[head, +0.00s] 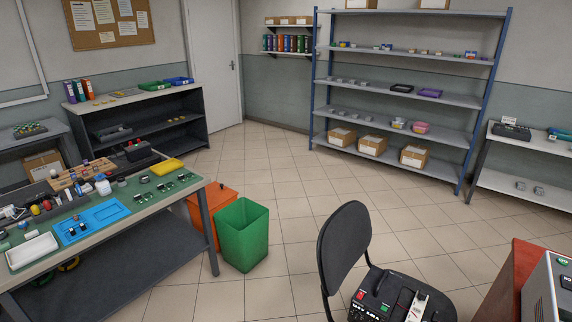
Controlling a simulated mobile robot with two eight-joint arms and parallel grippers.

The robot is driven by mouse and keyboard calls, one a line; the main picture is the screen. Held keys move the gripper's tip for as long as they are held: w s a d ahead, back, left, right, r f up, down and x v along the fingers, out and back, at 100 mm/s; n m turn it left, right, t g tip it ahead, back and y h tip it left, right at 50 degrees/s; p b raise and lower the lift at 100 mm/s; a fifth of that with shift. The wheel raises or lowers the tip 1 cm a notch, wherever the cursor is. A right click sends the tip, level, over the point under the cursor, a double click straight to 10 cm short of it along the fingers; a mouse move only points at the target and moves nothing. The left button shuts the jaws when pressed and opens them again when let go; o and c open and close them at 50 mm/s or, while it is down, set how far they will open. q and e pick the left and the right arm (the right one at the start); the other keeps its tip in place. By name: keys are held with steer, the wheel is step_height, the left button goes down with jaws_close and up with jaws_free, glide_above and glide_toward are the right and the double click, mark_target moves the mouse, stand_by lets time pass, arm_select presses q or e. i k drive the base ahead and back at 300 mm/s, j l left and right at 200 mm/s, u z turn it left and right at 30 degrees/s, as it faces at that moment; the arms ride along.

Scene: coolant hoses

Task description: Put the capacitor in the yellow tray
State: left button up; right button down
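A yellow, shallow object that looks like the yellow tray (166,167) lies at the far right corner of the green-topped workbench (140,200) on the left. I cannot make out the capacitor for certain; several small parts lie on this bench and on the shelves, too small to tell apart. Neither of my grippers is in view.
A blue tray (105,211) and a white tray (32,251) are on the workbench. A green bin (243,235) and orange bin (207,207) stand beside it. A black chair (345,250) blocks the front. Tall shelves (400,100) stand behind. The middle floor is clear.

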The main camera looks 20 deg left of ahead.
mark_target(167, 167)
steer(key=i+j+u, duration=0.15)
steer(key=u, duration=0.3)
steer(key=i+j+u, duration=0.15)
steer(key=u, duration=0.3)
steer(key=i+u, duration=0.25)
steer(key=u, duration=0.2)
steer(key=i+u, duration=0.35)
steer(key=i+l+u, duration=0.15)
steer(key=u, duration=0.2)
steer(key=i+l+u, duration=0.75)
steer(key=i+l, duration=0.45)
steer(key=l, duration=0.15)
steer(key=i+l, duration=0.25)
steer(key=l, duration=0.2)
steer(key=i+l, duration=0.25)
steer(key=l, duration=0.15)
steer(key=i+l, duration=0.3)
steer(key=l, duration=0.15)
steer(key=j+u, duration=0.05)
